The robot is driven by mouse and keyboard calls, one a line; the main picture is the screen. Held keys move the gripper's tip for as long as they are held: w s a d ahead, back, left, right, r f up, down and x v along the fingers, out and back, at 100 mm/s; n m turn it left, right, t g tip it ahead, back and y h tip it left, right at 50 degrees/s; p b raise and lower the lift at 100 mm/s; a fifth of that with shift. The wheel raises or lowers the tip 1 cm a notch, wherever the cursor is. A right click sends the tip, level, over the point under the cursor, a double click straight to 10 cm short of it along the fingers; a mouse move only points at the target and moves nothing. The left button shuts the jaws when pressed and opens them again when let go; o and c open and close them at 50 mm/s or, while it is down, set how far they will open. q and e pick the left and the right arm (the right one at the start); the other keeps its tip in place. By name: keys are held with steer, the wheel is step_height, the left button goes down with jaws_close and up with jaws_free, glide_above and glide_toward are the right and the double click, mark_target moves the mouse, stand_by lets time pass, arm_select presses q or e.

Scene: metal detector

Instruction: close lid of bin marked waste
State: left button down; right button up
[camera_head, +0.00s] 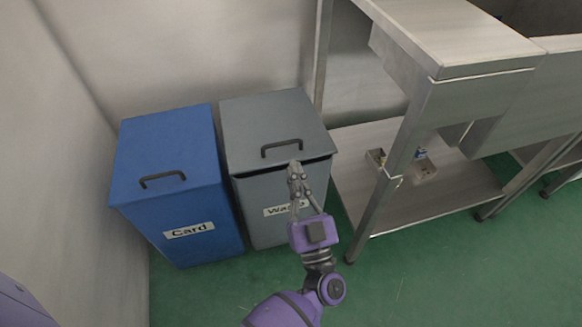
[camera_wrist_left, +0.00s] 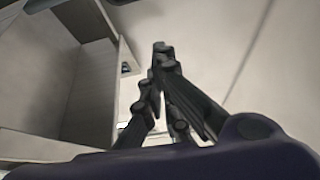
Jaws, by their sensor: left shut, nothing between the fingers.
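The grey waste bin (camera_head: 275,195) stands against the back wall, its "Waste" label partly hidden behind my left gripper. Its lid (camera_head: 265,115) lies almost flat, with a dark gap under its front edge, so it looks slightly raised. A dark handle (camera_head: 281,147) sits near the lid's front edge. My left gripper (camera_head: 295,168) is shut and empty, its tips in front of the lid's front edge, just below the handle. I cannot tell whether they touch the lid. The left wrist view shows the closed fingers (camera_wrist_left: 160,48). My right gripper is not in view.
A blue bin (camera_head: 175,190) marked "Card" with its lid down stands close on the left. A metal table (camera_head: 455,40) with a lower shelf (camera_head: 420,200) holding small items stands on the right. Green floor (camera_head: 220,295) is clear in front.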

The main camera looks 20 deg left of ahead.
arm_select(q)
step_height(320, 180, up, 4)
steer(key=f, duration=0.1)
glide_above(287, 158)
steer(key=s+d, duration=0.1)
steer(key=s, duration=0.1)
steer(key=shift+w+a+f+b, duration=0.1)
steer(key=shift+f+b, duration=0.4)
steer(key=shift+b, duration=0.1)
steer(key=shift+w+a+f+b, duration=0.1)
steer(key=shift+f+b, duration=0.35)
steer(key=shift+b, duration=0.1)
steer(key=shift+w+f+b, duration=0.1)
steer(key=shift+f+b, duration=0.25)
steer(key=shift+f, duration=0.35)
steer(key=f, duration=0.1)
steer(key=f+b, duration=0.1)
steer(key=f, duration=0.1)
steer(key=shift+s+d+f, duration=0.2)
steer(key=shift+s+f, duration=0.05)
steer(key=shift+s, duration=0.15)
